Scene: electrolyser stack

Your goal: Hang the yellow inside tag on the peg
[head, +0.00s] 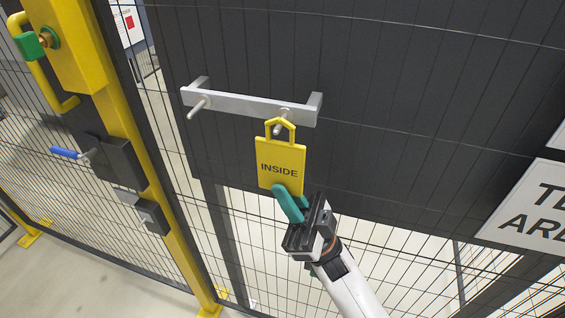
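The yellow tag (280,165) reads INSIDE and hangs nearly upright, its loop at the top. My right gripper (291,200) has teal fingers shut on the tag's lower edge, one finger in front and the other mostly hidden. A grey bracket (240,104) on the dark panel carries two pegs. The right peg (277,130) shows through the opening of the tag's loop; I cannot tell whether the loop is around it or just in front of it. The left peg (197,108) is bare. My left gripper is not in view.
The dark panel (400,100) is on a mesh fence. A yellow post (135,150) stands at left, with a yellow handle, a green block (29,46) and a blue-handled latch (65,153). A white sign (535,205) is at right. The space around the tag is clear.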

